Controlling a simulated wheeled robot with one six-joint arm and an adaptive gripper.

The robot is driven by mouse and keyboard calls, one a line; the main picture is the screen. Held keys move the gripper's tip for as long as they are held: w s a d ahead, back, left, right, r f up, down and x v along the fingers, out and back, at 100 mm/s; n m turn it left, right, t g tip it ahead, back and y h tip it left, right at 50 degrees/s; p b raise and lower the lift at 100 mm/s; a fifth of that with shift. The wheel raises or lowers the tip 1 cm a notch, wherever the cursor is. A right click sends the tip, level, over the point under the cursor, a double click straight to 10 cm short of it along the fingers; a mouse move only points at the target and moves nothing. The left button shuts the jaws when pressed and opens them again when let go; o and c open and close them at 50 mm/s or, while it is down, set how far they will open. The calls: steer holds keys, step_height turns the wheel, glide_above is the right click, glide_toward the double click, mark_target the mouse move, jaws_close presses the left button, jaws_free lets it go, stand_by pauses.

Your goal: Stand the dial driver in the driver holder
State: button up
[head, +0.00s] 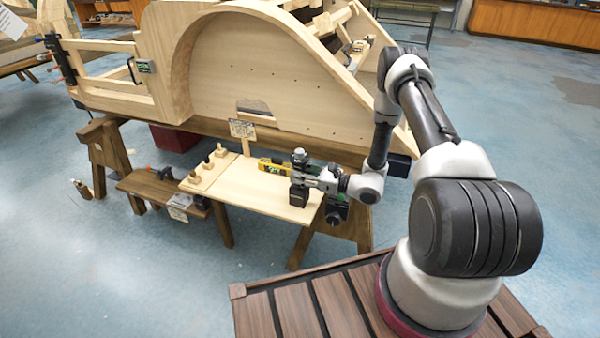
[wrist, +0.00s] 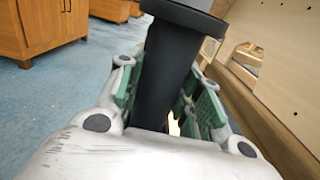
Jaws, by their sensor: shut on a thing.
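My gripper (head: 304,180) reaches in from the right over the pale work board. It is shut on a dark upright tool, which I take to be the dial driver (head: 299,158). In the wrist view the driver's black shaft (wrist: 166,75) stands between the green-padded fingers (wrist: 166,100), slightly tilted, with a wider rim at its top. A black block (head: 299,196) shows directly below the gripper. I cannot tell whether it is the driver's lower part or a separate thing. I cannot pick out the driver holder for certain.
A yellow and green tool (head: 272,166) lies just left of the gripper. Several wooden blocks with dark pegs (head: 207,164) stand at the board's left, near a small sign (head: 242,129). A black and green item (head: 337,212) is at the right edge. The board's front middle (head: 248,190) is clear.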

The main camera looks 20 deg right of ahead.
steer(key=o, duration=1.3)
steer(key=shift+c, duration=0.2)
steer(key=shift+f, duration=0.1)
